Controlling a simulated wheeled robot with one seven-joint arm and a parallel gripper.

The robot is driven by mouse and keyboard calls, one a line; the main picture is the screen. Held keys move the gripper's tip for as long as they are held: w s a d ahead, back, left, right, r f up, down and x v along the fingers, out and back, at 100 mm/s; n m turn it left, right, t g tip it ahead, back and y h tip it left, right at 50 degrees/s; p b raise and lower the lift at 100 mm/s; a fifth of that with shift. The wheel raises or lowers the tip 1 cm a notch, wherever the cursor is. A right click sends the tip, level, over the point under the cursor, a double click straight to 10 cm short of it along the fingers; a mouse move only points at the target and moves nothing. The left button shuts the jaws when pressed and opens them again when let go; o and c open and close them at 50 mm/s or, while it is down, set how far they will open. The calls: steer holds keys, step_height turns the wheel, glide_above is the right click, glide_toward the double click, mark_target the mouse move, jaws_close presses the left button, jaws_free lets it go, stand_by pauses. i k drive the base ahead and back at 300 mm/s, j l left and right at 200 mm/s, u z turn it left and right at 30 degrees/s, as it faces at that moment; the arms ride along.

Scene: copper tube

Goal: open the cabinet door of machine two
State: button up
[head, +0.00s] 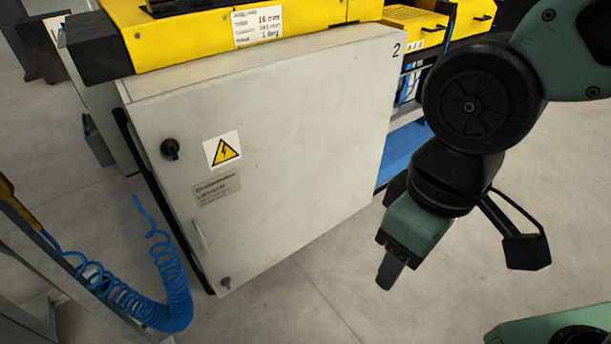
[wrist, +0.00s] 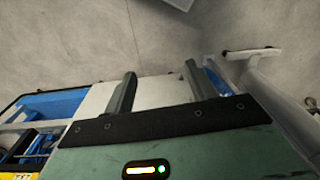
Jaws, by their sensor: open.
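The pale grey cabinet door (head: 290,140), marked 2 at its upper right corner, appears shut. Near its left edge are a black knob (head: 170,149) at the top, a slim pale handle (head: 200,236) lower down and a small dark latch (head: 225,282) at the bottom. My gripper (head: 390,272) hangs to the right of the door in the head view, pointing down, apart from the handle. In the wrist view the gripper (wrist: 160,88) has its two fingers spread with nothing held. A pale surface shows behind the fingers; I cannot tell which part it is.
A coiled blue hose (head: 170,290) hangs left of the door near a yellow-tipped post. Yellow machine parts (head: 190,35) sit above the cabinet, and a blue shelf (head: 404,150) is at its right. Grey floor (head: 310,310) in front is clear.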

mark_target(274, 157)
steer(key=i+j+u, duration=0.15)
steer(key=u, duration=0.2)
steer(key=i+j+u, duration=0.1)
steer(key=u, duration=0.25)
steer(key=i+u, duration=0.2)
steer(key=u, duration=0.15)
